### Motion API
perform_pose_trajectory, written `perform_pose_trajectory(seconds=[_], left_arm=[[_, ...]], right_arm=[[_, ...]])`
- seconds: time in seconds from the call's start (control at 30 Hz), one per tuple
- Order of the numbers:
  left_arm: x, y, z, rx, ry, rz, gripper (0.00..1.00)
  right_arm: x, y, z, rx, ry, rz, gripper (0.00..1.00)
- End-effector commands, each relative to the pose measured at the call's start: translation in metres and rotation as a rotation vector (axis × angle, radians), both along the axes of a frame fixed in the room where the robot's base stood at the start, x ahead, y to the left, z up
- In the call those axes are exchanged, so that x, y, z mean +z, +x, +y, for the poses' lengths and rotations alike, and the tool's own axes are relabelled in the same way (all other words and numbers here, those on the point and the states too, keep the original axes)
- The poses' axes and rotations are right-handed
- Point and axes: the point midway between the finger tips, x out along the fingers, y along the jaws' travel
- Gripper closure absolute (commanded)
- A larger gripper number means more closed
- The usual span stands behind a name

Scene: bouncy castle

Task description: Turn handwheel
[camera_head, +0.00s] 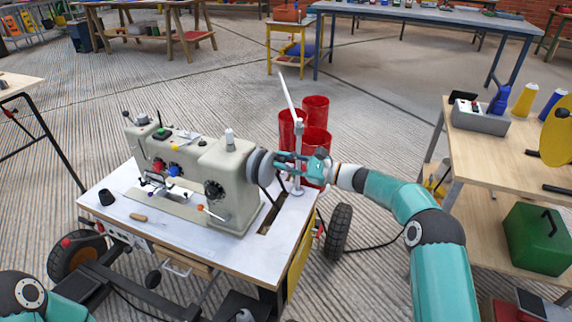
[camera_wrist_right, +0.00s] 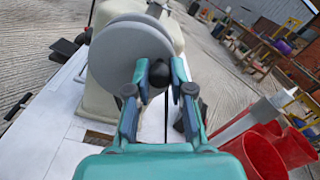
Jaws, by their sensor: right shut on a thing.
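A beige sewing machine (camera_head: 226,170) stands upright on a white-topped table. Its grey round handwheel (camera_head: 256,166) is on the machine's right end, and the wheel (camera_wrist_right: 124,52) fills the upper left of the right wrist view. A dark round knob (camera_wrist_right: 158,75) sticks out from the wheel's face. My right gripper (camera_head: 280,161) reaches the wheel from the right, and its fingers are closed on both sides of the knob. Part of my left arm shows at the lower left of the head view; its gripper is out of frame.
A white stand (camera_head: 297,150) rises from the table just behind my right gripper. Several red cylinders (camera_head: 316,108) stand beyond it. A screwdriver (camera_head: 147,218) and a small black cup (camera_head: 106,197) lie at the table's left. A wooden workbench (camera_head: 486,161) stands at the right.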

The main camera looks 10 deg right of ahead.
Motion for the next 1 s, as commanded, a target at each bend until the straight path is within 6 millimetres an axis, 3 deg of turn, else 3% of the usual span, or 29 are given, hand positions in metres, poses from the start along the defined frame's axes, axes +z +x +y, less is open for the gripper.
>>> perform_pose_trajectory(seconds=[0.7,1.0], left_arm=[[-0.095,0.0,0.0,0.0,0.0,0.0,1.0],[-0.119,0.0,0.0,0.0,0.0,0.0,1.0]], right_arm=[[-0.001,-0.015,0.012,0.01,-0.323,-0.471,1.0],[0.002,-0.02,0.015,0.011,-0.418,-0.611,1.0]])
